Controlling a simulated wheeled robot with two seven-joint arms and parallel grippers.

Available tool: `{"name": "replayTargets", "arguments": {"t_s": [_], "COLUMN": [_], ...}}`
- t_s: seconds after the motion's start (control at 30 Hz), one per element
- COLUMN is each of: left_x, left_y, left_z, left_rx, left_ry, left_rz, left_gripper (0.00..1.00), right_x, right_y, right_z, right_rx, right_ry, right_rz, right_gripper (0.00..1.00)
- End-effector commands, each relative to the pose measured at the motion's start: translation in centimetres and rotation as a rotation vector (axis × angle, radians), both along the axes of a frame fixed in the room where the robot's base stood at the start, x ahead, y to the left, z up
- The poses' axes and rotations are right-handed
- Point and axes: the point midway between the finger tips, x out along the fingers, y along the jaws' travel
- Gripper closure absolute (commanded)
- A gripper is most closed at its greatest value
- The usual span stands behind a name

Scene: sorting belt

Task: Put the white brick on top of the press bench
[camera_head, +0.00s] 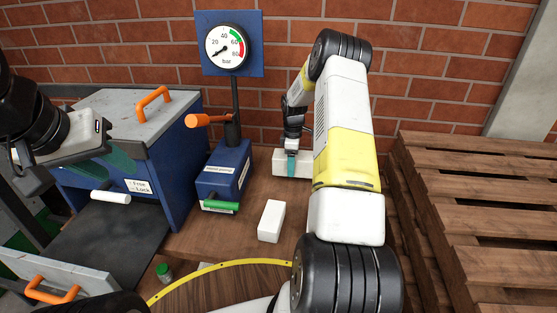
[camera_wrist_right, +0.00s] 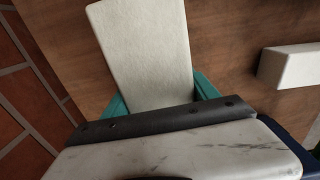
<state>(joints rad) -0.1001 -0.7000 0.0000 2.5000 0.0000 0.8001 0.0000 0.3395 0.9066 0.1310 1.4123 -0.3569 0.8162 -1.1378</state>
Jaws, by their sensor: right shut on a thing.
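One white brick (camera_head: 281,163) is between the teal fingers of my right gripper (camera_head: 291,163), near the brick wall at the back of the wooden bench top (camera_head: 245,200). In the right wrist view this brick (camera_wrist_right: 147,50) fills the space between the fingers, with wood below it. I cannot tell whether it touches the wood. A second white brick (camera_head: 271,221) lies on the bench nearer to me, apart from the gripper; it also shows in the right wrist view (camera_wrist_right: 293,65).
A blue pump (camera_head: 223,172) with a gauge (camera_head: 229,46) and orange lever stands left of the bricks. A blue cabinet (camera_head: 168,190) with an orange-handled lid is further left. Wooden pallets (camera_head: 480,190) are at right. A round yellow-edged table (camera_head: 225,290) is in front.

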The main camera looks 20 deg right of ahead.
Motion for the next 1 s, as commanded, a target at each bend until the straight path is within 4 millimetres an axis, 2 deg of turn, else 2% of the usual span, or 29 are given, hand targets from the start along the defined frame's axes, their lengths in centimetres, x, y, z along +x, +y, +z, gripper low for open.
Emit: {"name": "replayTargets", "arguments": {"t_s": [0.2,0.57,0.6,0.67,0.7,1.0], "left_x": [0.0,0.0,0.0,0.0,0.0,0.0], "left_y": [0.0,0.0,0.0,0.0,0.0,0.0], "left_z": [0.0,0.0,0.0,0.0,0.0,0.0], "left_rx": [0.000,0.000,0.000,0.000,0.000,0.000], "left_ry": [0.000,0.000,0.000,0.000,0.000,0.000], "left_rz": [0.000,0.000,0.000,0.000,0.000,0.000], "left_gripper": [0.64,0.64,0.64,0.64,0.64,0.64], "right_x": [0.0,0.0,0.0,-0.1,-0.1,0.0], "right_y": [0.0,0.0,0.0,0.0,0.0,0.0], "right_z": [-2.9,-3.3,-3.3,-3.3,-3.3,-3.2], "right_rx": [0.000,0.000,0.000,0.000,0.000,0.000], "right_ry": [0.001,0.001,0.001,0.001,0.001,0.000], "right_rz": [-0.001,-0.001,-0.001,-0.001,-0.001,-0.001], "right_gripper": [0.90,0.90,0.24,0.12,0.10,0.10]}}
